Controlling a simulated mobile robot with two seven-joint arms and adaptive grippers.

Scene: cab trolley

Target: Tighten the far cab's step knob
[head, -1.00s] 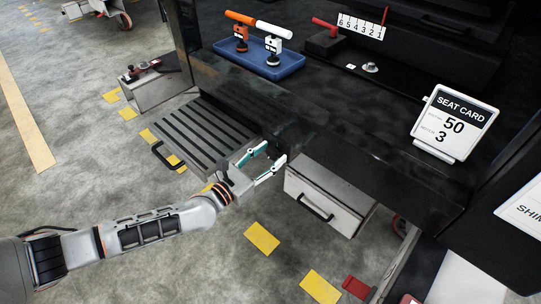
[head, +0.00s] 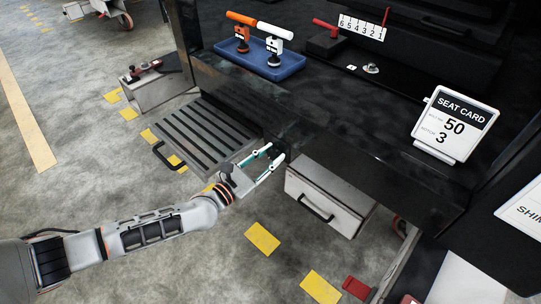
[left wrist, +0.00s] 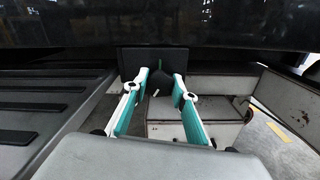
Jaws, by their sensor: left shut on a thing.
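A black knob (left wrist: 160,82) sits on a dark square plate (left wrist: 140,58) under the cab's black sill in the left wrist view. My left gripper (left wrist: 160,92) has its two white and teal fingers on either side of the knob, shut on it. In the head view my left gripper (head: 275,153) reaches in under the sill, right of the ribbed dark step (head: 195,138), and the knob is mostly hidden in shadow there. The step also shows at left in the left wrist view (left wrist: 45,110). My right gripper is not in view.
A grey box with a black handle (head: 325,198) stands just right of the gripper. The black sill (head: 340,140) overhangs it. A blue tray (head: 258,62) holds an orange and a white tool. A seat card (head: 453,125) stands at right. Floor at lower left is open.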

